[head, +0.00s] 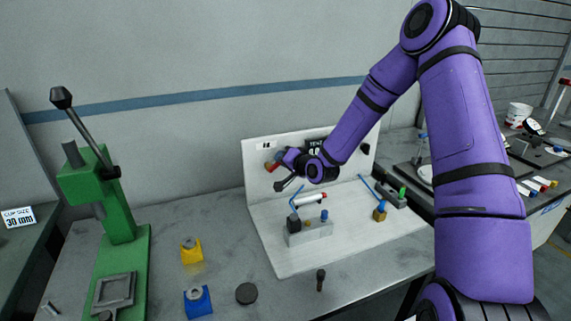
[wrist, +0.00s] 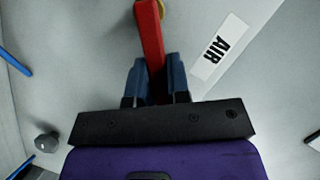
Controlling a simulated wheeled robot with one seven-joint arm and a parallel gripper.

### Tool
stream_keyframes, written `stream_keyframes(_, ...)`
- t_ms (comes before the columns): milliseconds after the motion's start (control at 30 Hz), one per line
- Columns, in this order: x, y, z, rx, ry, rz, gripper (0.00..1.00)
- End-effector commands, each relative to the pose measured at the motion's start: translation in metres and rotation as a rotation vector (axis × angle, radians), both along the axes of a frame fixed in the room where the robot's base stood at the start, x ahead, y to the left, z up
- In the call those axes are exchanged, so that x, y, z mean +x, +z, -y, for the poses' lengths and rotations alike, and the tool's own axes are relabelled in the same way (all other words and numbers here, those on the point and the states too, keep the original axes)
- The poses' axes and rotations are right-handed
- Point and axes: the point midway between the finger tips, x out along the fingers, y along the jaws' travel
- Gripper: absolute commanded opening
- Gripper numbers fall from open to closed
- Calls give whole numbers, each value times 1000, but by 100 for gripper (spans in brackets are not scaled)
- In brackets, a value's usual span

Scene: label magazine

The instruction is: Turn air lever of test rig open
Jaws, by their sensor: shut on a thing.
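The white test rig (head: 352,236) stands on the bench, with a flat base and an upright back panel. The red air lever (wrist: 150,35) passes between the two blue fingers of my gripper (wrist: 154,82) in the wrist view, and the gripper is shut on it. A brass-coloured part shows at the lever's far end. The AIR label (wrist: 219,50) is on the panel just right of the lever. In the head view my gripper (head: 277,164) is at the panel's left part, and my arm hides some of the panel.
A green press (head: 112,205) stands at left. Yellow (head: 191,251) and blue (head: 198,301) holders and a dark disc (head: 246,293) are on the bench in front.

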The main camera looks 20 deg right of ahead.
Motion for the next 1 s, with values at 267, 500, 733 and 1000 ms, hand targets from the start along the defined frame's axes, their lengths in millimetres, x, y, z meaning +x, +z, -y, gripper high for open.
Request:
stream_keyframes(267, 0, 11, -12, -264, 3, 0, 0)
stream_keyframes(500, 0, 17, -23, -490, 3, -1, 0)
stream_keyframes(733, 0, 20, -33, -684, 4, -1, 0)
stream_keyframes(1000, 0, 21, -41, -843, 2, -4, 0)
